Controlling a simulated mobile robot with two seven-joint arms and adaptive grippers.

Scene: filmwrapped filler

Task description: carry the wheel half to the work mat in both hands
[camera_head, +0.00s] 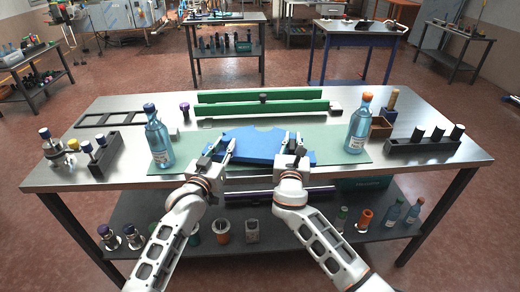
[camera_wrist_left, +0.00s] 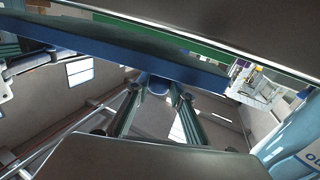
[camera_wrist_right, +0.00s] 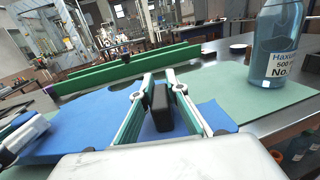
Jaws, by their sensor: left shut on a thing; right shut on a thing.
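The wheel half (camera_head: 255,146) is a flat blue piece with a notched far edge, over the pale green work mat (camera_head: 190,164). I cannot tell whether it touches the mat. My left gripper (camera_head: 222,148) is shut on its left part; the left wrist view shows the blue piece (camera_wrist_left: 100,55) nearly edge-on beyond the fingers. My right gripper (camera_head: 293,146) is shut at its right part, with a dark upright block (camera_wrist_right: 161,107) between the fingers. The right wrist view also shows the blue sheet (camera_wrist_right: 75,140) and the mat (camera_wrist_right: 230,88).
Blue bottles stand at the mat's left (camera_head: 158,140) and right (camera_head: 358,125). Green rails (camera_head: 262,108) lie behind the mat. Dark racks with capped cylinders stand at the left (camera_head: 102,157) and right (camera_head: 428,146). An empty dark frame (camera_head: 110,118) lies at the back left.

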